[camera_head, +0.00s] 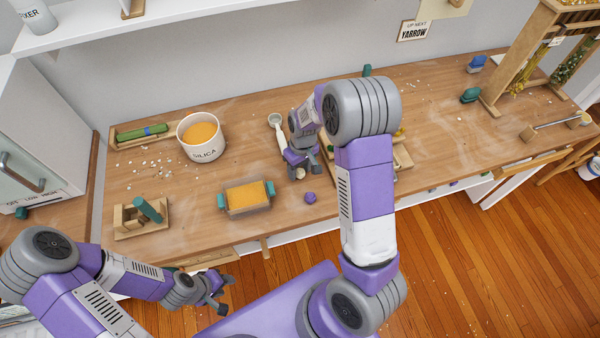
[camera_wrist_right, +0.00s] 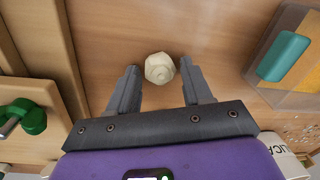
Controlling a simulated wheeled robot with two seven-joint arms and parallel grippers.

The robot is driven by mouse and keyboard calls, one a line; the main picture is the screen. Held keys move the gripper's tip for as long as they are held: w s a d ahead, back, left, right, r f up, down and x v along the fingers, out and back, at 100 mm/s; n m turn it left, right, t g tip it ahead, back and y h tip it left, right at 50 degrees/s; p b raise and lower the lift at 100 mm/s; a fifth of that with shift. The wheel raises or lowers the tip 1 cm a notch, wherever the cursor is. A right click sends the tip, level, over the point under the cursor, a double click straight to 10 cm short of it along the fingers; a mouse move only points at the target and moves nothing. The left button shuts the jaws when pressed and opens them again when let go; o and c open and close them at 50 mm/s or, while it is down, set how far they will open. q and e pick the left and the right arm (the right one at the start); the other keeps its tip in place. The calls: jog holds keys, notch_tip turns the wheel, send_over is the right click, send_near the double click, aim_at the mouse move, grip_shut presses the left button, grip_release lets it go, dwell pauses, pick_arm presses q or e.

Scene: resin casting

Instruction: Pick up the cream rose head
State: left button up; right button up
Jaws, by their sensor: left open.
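The cream rose head (camera_wrist_right: 159,68) is a small, pale, faceted piece on the wooden table, seen in the right wrist view. In the head view only a bit of it (camera_head: 300,173) shows beneath my right gripper. My right gripper (camera_head: 302,171) is open and points down at the table. In the right wrist view its two fingers (camera_wrist_right: 158,80) stand on either side of the rose head's near edge, with gaps on both sides. My left gripper (camera_head: 220,300) is open and empty, low in front of the table's front edge.
A purple piece (camera_head: 310,197) lies near the rose head. A clear teal-handled box of orange grains (camera_head: 245,197) stands to the left, with a white silica pot (camera_head: 201,137) behind it. A wooden tray (camera_wrist_right: 50,50) lies on the other side, partly hidden by my right arm.

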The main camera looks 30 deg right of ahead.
jog(key=c, duration=0.8)
